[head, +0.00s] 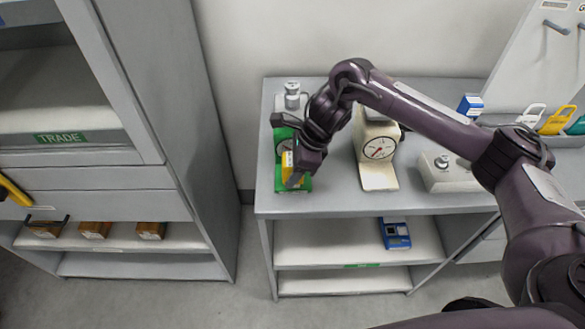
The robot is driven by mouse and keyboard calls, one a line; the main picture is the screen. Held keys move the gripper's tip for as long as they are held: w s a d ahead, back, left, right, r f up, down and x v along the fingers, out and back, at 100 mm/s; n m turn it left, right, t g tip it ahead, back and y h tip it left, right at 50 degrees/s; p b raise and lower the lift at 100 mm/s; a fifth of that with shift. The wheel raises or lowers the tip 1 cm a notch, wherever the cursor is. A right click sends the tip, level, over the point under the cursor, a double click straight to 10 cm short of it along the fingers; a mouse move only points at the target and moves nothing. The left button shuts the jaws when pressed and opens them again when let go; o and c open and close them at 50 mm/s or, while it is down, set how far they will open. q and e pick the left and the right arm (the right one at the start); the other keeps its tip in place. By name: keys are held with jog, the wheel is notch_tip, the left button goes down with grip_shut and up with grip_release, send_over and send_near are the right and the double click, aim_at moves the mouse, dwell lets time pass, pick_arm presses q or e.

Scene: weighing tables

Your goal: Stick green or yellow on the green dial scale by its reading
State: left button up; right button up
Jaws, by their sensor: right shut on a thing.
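The green dial scale (279,134) stands at the left end of the grey table. My right arm covers much of it, and only part of its dial shows, so I cannot read the needle. My right gripper (294,180) points down at the front of this scale, shut on a yellow tag (287,163). The tag is close to the scale's front; I cannot tell whether it touches. My left gripper is not in view.
A cream dial scale (378,175) with a red needle stands right of the green one. A metal weight (292,90) is behind the green scale. A cabinet (190,110) stands left.

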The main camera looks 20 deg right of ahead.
aim_at(286, 159)
jog(key=shift+r+p, duration=1.75)
jog(key=shift+r, duration=1.8)
